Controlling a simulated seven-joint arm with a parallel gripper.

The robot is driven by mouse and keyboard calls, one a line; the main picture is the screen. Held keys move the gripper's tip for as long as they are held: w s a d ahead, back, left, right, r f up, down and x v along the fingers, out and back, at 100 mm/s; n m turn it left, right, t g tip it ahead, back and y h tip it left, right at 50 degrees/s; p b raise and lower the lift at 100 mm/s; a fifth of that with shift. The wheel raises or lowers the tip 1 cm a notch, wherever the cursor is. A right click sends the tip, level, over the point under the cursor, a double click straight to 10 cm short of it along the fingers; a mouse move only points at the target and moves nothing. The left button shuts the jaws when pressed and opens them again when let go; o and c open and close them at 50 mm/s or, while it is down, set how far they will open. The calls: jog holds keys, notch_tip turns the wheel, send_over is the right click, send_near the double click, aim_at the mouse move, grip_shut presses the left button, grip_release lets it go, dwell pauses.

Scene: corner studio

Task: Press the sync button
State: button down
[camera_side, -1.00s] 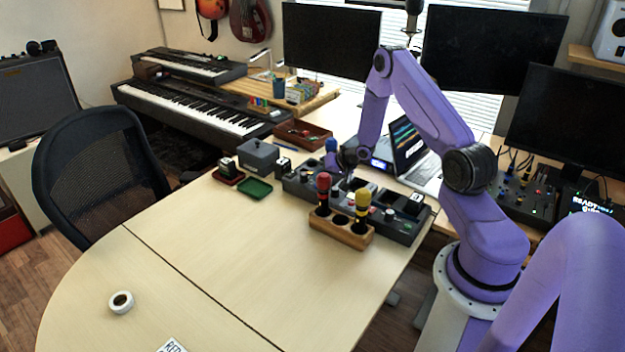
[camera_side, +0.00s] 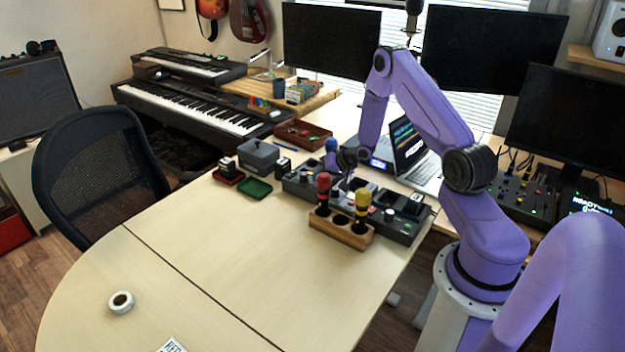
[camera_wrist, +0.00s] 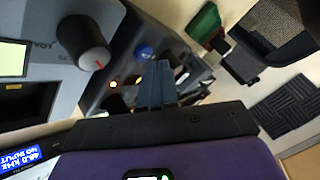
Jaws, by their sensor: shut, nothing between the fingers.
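The grey console (camera_side: 297,187) lies along the back right of the table and carries several knobs and buttons. My gripper (camera_side: 347,180) points down over its middle, its tips partly hidden by the tool stand. In the wrist view my gripper (camera_wrist: 160,68) has its two fingers together, with nothing between them. Beside the fingertips are a blue round button or cap (camera_wrist: 143,50) and a small lit orange button (camera_wrist: 112,84). No sync label is readable, so I cannot tell which control it marks. Contact with the panel cannot be told.
A wooden stand (camera_side: 340,233) with red and yellow-handled tools is in front of the console. A large knob (camera_wrist: 92,45) rises left of my fingers. A green tray (camera_side: 254,189) and grey box (camera_side: 258,155) lie left. The laptop (camera_side: 412,145) stands behind. The front table is mostly clear.

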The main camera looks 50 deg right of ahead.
jog(key=shift+f, duration=0.1)
dwell(0.3)
jog(key=shift+f, duration=0.35)
dwell(0.3)
jog(key=shift+r, duration=0.45)
jog(key=shift+r, duration=3)
